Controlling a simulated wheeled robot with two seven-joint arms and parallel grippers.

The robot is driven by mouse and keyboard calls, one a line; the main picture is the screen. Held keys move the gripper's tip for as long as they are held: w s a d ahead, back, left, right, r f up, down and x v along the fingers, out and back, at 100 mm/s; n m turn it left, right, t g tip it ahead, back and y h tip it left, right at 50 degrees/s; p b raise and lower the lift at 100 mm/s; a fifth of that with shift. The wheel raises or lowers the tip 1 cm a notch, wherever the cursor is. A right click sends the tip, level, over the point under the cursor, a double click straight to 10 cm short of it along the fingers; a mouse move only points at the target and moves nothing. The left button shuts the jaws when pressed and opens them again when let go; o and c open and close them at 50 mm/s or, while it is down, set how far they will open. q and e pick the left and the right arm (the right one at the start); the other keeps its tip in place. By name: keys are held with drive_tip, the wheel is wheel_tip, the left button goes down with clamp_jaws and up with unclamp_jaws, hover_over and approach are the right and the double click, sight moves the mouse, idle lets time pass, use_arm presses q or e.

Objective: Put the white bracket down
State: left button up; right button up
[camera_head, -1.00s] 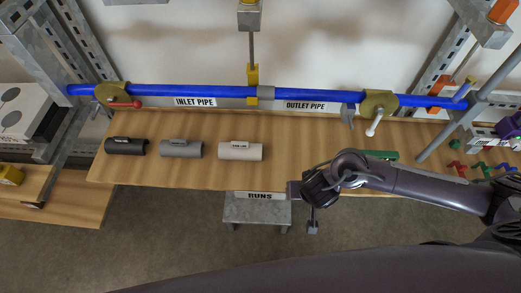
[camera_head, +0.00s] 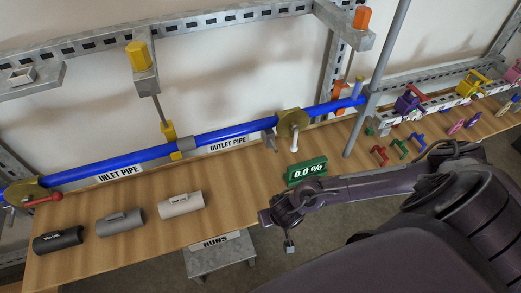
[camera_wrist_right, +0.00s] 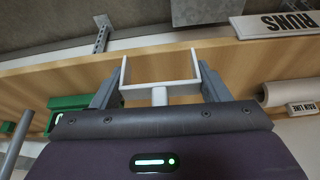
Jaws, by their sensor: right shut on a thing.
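The white bracket (camera_wrist_right: 160,70) is a U-shaped piece with a short stem, seen in the right wrist view. It sits between the two grey fingers of my right gripper (camera_wrist_right: 160,90), which is shut on it. The bracket's open side faces the plank's edge in that view. I cannot make out the bracket there. My left gripper is not in view.
Small coloured brackets (camera_head: 398,148) stand on the bench at right, below a rail with purple and yellow clamps (camera_head: 408,104). The green display (camera_head: 306,172) is close to my right arm. Three pipe pieces (camera_head: 120,221) lie at left, below the blue pipe (camera_head: 235,131).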

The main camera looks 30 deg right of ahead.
drive_tip(key=p, duration=0.1)
approach(262, 194)
drive_tip(key=shift+w+x, duration=0.2)
drive_tip(key=shift+x, duration=0.95)
drive_tip(key=shift+p+x, duration=0.45)
drive_tip(key=shift+x, duration=0.8)
drive_tip(key=shift+d+f, duration=0.1)
drive_tip(key=shift+f, duration=0.4)
drive_tip(key=o, duration=0.9)
drive_tip(key=shift+f, duration=0.1)
drive_tip(key=shift+o, duration=0.2)
drive_tip(key=p+v, duration=0.1)
drive_tip(key=v, duration=1.1)
